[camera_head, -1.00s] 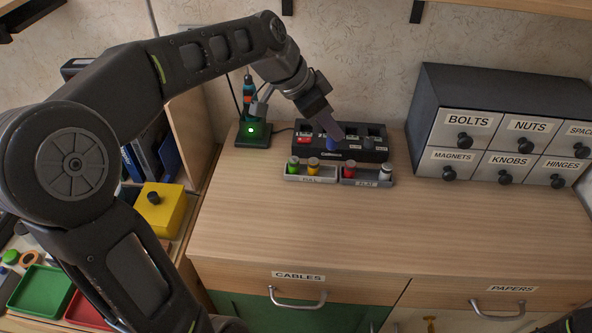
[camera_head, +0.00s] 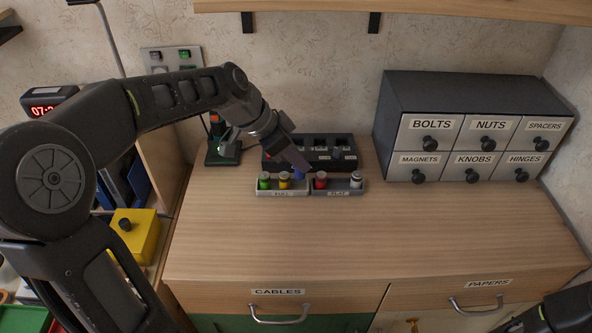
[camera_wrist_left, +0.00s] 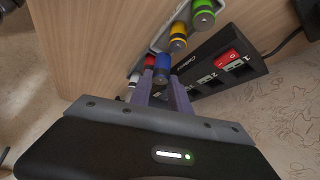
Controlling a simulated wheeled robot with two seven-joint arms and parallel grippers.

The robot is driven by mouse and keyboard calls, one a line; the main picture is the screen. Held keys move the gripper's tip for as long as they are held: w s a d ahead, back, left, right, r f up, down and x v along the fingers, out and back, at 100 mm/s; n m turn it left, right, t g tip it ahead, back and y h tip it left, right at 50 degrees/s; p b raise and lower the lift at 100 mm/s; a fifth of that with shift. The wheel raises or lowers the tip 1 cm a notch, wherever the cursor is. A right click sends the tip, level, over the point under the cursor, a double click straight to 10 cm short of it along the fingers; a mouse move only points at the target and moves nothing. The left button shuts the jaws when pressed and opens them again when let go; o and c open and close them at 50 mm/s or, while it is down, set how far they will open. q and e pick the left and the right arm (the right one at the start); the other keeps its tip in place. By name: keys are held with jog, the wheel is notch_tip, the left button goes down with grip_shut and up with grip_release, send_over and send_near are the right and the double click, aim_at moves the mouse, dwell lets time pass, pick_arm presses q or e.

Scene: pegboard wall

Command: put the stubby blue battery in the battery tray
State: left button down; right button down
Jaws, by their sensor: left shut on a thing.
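My left gripper (camera_head: 301,167) is shut on the stubby blue battery (camera_wrist_left: 162,66), which points down between the fingertips. In the head view the blue battery (camera_head: 299,175) is low over the right end of the tray marked FULL (camera_head: 282,193), near the gap to the tray marked FLAT (camera_head: 338,193). I cannot tell whether it touches a tray. The FULL tray holds a green battery (camera_head: 264,181) and a yellow battery (camera_head: 284,180). The FLAT tray holds a red battery (camera_head: 320,181) and a white battery (camera_head: 356,180).
The black charger (camera_head: 352,164) stands right behind the trays, with a red battery (camera_wrist_left: 228,58) in one slot. A drawer cabinet (camera_head: 470,125) stands at the right. The wooden top (camera_head: 370,235) in front is clear.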

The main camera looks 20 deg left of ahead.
aim_at(297, 178)
pick_arm(q)
jog(key=shift+f, duration=1.9)
jog(key=shift+f, duration=0.1)
jog(key=c, duration=1.2)
grip_release()
jog(key=shift+c, duration=0.2)
jog(key=shift+r, duration=0.2)
jog(key=v, duration=1.2)
jog(key=shift+d, duration=0.1)
